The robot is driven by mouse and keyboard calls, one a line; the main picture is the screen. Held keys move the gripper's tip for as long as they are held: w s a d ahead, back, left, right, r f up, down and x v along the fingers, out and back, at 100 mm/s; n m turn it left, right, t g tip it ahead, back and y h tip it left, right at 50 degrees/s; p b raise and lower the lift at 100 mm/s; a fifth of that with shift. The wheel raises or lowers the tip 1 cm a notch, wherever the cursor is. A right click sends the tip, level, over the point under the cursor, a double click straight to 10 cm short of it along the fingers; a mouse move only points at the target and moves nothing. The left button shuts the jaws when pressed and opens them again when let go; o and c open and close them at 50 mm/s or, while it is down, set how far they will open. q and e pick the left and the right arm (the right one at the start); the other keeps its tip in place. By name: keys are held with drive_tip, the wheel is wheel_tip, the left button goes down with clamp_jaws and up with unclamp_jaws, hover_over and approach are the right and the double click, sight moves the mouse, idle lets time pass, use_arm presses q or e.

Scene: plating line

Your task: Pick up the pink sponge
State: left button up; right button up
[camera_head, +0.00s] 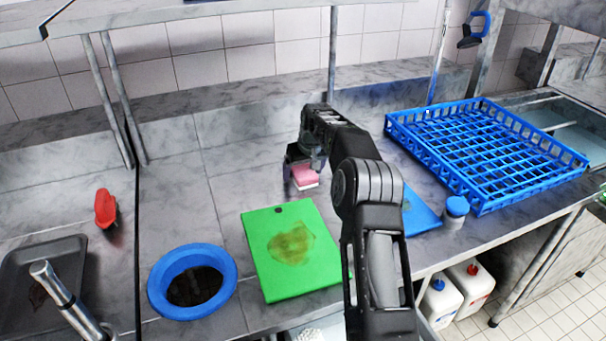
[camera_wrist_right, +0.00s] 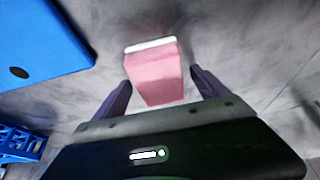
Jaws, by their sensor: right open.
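The pink sponge (camera_head: 304,175) has a white layer along one side and rests on the grey counter behind the green board. In the right wrist view the sponge (camera_wrist_right: 154,76) lies ahead of and between the two fingers. My right gripper (camera_head: 302,170) is open around or just above the sponge, its fingers (camera_wrist_right: 162,90) apart with visible gaps on both sides. In the head view the gripper hides part of the sponge. My left gripper is not in view.
A stained green cutting board (camera_head: 270,272) and a blue bowl (camera_head: 165,303) lie in front. A blue board (camera_head: 420,216), a blue-lidded jar (camera_head: 456,212) and a blue dish rack (camera_head: 484,146) stand right. A red object (camera_head: 105,208) and a dark tray (camera_head: 74,248) are left.

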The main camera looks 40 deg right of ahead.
sight(303, 170)
drive_tip(key=shift+f, duration=0.2)
idle(0.6)
drive_tip(key=c, duration=1.6)
drive_tip(key=shift+r, duration=0.5)
wheel_tip(303, 170, up, 9)
drive_tip(key=shift+r, duration=0.2)
